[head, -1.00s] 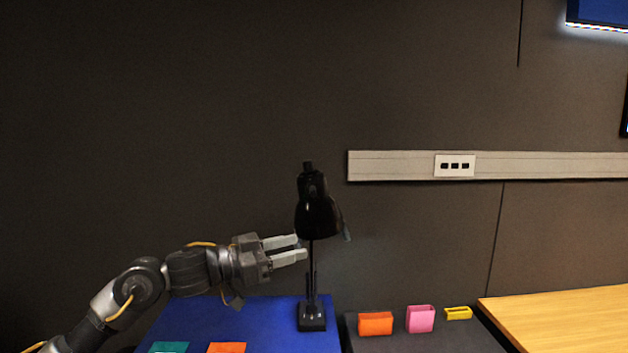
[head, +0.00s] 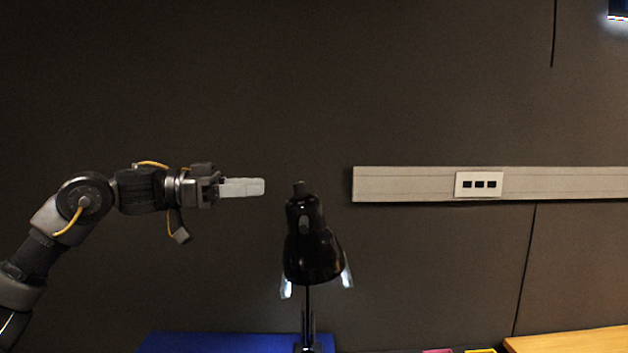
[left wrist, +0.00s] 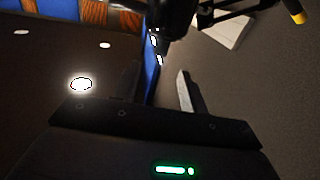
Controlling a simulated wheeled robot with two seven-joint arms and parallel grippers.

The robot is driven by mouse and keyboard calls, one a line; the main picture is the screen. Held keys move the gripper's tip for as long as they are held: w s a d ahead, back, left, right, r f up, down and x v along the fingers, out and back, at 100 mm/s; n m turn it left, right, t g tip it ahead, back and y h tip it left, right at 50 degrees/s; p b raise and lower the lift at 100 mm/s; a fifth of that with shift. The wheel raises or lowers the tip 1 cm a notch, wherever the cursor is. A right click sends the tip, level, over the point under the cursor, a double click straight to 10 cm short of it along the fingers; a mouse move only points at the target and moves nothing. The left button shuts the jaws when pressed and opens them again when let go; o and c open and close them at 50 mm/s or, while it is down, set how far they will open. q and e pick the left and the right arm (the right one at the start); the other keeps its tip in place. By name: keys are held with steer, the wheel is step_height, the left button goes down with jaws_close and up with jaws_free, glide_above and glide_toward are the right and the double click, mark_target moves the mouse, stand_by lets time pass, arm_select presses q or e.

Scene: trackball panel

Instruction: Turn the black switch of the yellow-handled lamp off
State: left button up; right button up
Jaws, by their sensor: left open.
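A black desk lamp (head: 313,255) stands upright in the head view, its shade facing down, with pale bright patches at its lower rim. A small black knob (head: 299,187) tops the shade; I cannot tell if it is the switch. A black lamp part (left wrist: 172,15) shows at the top of the left wrist view, with a yellow-tipped rod (left wrist: 298,15) at the right. My left gripper (head: 262,187) is left of the shade's top, apart from it, level with the knob. It is open and empty; its fingers overlap in the head view. My right gripper is not in view.
A blue surface (head: 200,343) lies under the lamp. A wooden tabletop (head: 570,341) is at the lower right. A grey wall rail (head: 400,184) with a socket plate (head: 479,184) runs behind. The space between gripper and lamp is clear.

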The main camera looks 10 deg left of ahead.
mark_target(307, 195)
arm_select(q)
steer(key=p+x, duration=0.1)
steer(key=x, duration=0.4)
steer(key=p+x, duration=0.2)
steer(key=x, duration=0.2)
steer(key=shift+w+d+r, duration=0.2)
steer(key=shift+d+r, duration=0.05)
steer(key=shift+d, duration=0.05)
steer(key=shift+w+d+f+p, duration=0.1)
steer(key=shift+w+d+p, duration=0.1)
steer(key=shift+d+p, duration=0.3)
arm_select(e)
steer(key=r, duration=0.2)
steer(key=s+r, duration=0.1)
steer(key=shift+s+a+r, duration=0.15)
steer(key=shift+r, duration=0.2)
arm_select(q)
steer(key=shift+c, duration=0.4)
